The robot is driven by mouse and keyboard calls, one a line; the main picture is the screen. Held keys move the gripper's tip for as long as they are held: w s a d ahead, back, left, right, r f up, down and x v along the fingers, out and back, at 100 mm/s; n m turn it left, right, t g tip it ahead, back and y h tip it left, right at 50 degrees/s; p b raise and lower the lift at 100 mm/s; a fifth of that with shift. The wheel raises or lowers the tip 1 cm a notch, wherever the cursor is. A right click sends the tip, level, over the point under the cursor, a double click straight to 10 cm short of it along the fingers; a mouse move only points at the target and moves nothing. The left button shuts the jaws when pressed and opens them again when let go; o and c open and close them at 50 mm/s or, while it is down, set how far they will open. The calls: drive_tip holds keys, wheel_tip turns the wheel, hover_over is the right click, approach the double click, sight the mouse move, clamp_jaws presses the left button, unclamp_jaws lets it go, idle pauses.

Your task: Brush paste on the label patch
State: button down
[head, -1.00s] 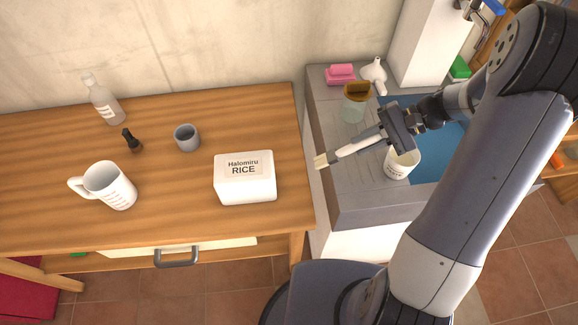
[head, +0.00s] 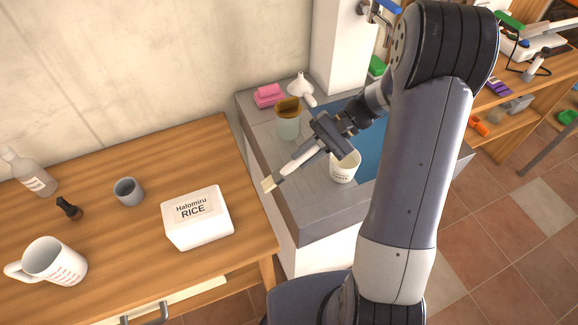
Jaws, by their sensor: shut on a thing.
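My gripper (head: 319,146) is shut on a brush (head: 287,170) with a pale bristle end, held above the grey counter and pointing down to the left. A white paste pot (head: 344,170) with dark lettering stands on the counter below and to the right of my gripper, partly hidden by it. A white box labelled "Halomiru RICE" (head: 213,232) sits on the wooden table to the left of the brush, with a pale label (head: 194,209) on its top. The brush is apart from the box. I cannot tell whether paste is on the bristles.
A jar with a brown lid (head: 288,122), a white funnel (head: 301,87) and a pink sponge (head: 268,95) stand at the counter's back. A grey cup (head: 128,192), measuring jug (head: 52,262), clear bottle (head: 30,172) and dark stopper (head: 68,208) stand on the table (head: 130,235).

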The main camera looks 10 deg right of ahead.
drive_tip(key=shift+a, duration=0.15)
hover_over(268, 186)
drive_tip(key=w+d, duration=0.1)
drive_tip(key=d, duration=0.1)
drive_tip(key=shift+a+b, duration=0.1)
drive_tip(key=shift+b, duration=0.35)
drive_tip(key=shift+s+a, duration=0.15)
drive_tip(key=shift+a, duration=0.6)
idle(0.4)
drive_tip(key=shift+f+b, duration=1.75)
drive_tip(key=shift+f, duration=0.2)
drive_tip(key=shift+a+f+b, duration=0.1)
drive_tip(key=shift+f+b, duration=1.55)
drive_tip(key=shift+f, duration=0.2)
drive_tip(key=shift+r+p, duration=2.8)
drive_tip(key=shift+r, duration=1.05)
